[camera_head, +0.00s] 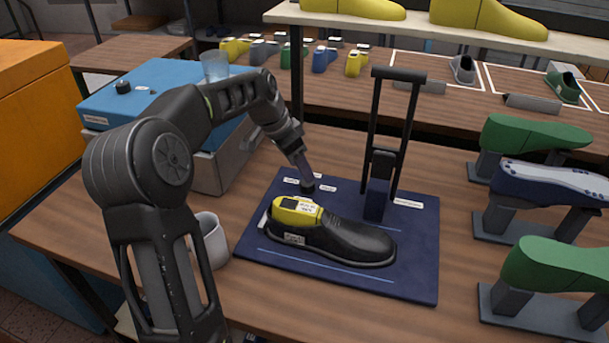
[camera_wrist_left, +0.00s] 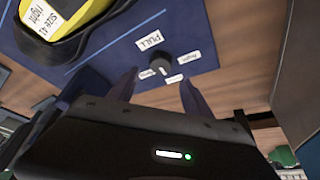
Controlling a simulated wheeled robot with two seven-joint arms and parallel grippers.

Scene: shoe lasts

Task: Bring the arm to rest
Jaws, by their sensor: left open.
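My left gripper (camera_head: 307,181) is above the far left part of the dark blue board (camera_head: 420,268). In the left wrist view its two fingers (camera_wrist_left: 158,80) are apart, with nothing between them. A small black knob (camera_wrist_left: 161,65) with white labels around it, one reading PULL, lies just beyond the fingertips; whether they touch it I cannot tell. A black shoe (camera_head: 345,239) with a yellow last (camera_head: 296,211) in it lies on the board, nearer the front than the gripper. My right gripper is not in view.
A black upright frame (camera_head: 373,130) stands behind the shoe. A white mug (camera_head: 211,241) is beside my left arm. A blue-topped box (camera_head: 160,80) carries a glass (camera_head: 214,67). Green lasts (camera_head: 560,268) and a dark blue one (camera_head: 545,183) stand on the right.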

